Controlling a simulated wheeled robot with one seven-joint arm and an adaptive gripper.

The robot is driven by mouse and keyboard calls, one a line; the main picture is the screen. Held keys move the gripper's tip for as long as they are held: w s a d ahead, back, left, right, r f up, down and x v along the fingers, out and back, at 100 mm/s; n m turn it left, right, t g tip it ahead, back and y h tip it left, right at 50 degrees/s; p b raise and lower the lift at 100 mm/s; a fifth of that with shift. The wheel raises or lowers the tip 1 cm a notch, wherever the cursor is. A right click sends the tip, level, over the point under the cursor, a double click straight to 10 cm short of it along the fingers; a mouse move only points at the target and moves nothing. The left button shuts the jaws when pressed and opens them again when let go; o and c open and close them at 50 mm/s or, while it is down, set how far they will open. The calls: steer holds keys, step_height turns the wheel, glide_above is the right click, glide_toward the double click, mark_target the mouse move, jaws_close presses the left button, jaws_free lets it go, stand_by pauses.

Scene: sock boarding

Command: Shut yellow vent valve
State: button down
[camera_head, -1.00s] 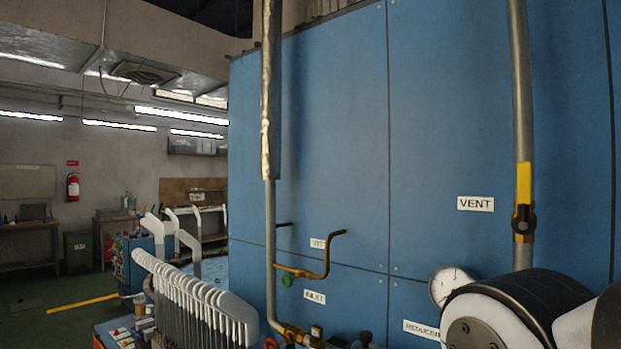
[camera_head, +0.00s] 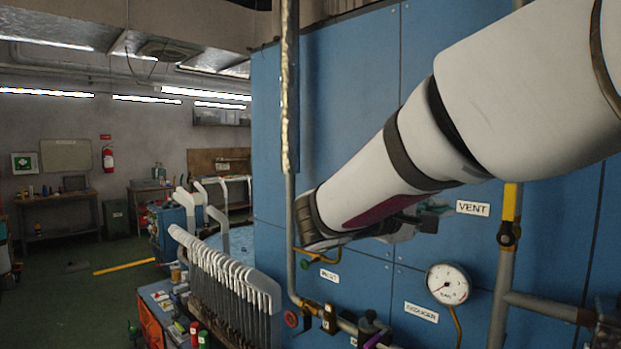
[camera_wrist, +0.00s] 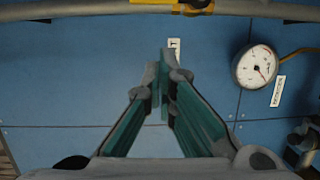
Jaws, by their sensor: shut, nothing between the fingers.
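The yellow vent valve (camera_head: 508,232) sits on the upright grey pipe right of the VENT label (camera_head: 473,208). Its yellow handle (camera_head: 511,202) lies along the pipe, upward from a dark hub; my arm hides what is above. In the wrist view part of the valve (camera_wrist: 190,6) shows at the top edge, on the pipe crossing there. My gripper (camera_head: 438,208) is left of the VENT label, in front of the blue panel. In the wrist view my teal fingers (camera_wrist: 163,60) are shut and empty, their tips apart from the pipe and valve.
A white pressure gauge (camera_head: 448,284) is below the label and also shows in the wrist view (camera_wrist: 256,67). A bent yellow lever (camera_head: 322,258) and an upright pipe (camera_head: 291,230) are at left. A rack of white sock forms (camera_head: 225,270) stands further left.

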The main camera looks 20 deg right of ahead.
mark_target(508, 215)
steer(key=shift+w+a+r+t, duration=0.15)
steer(key=shift+w+r+t, duration=0.15)
steer(key=shift+w+r, duration=0.25)
steer(key=shift+h, duration=0.3)
steer(key=d+p, duration=0.4)
steer(key=d, duration=0.7)
steer(key=shift+s+d+p, duration=0.3)
steer(key=shift+s+p, duration=0.05)
steer(key=shift+s, duration=0.1)
steer(key=shift+w+b, duration=0.1)
steer(key=shift+b, duration=0.35)
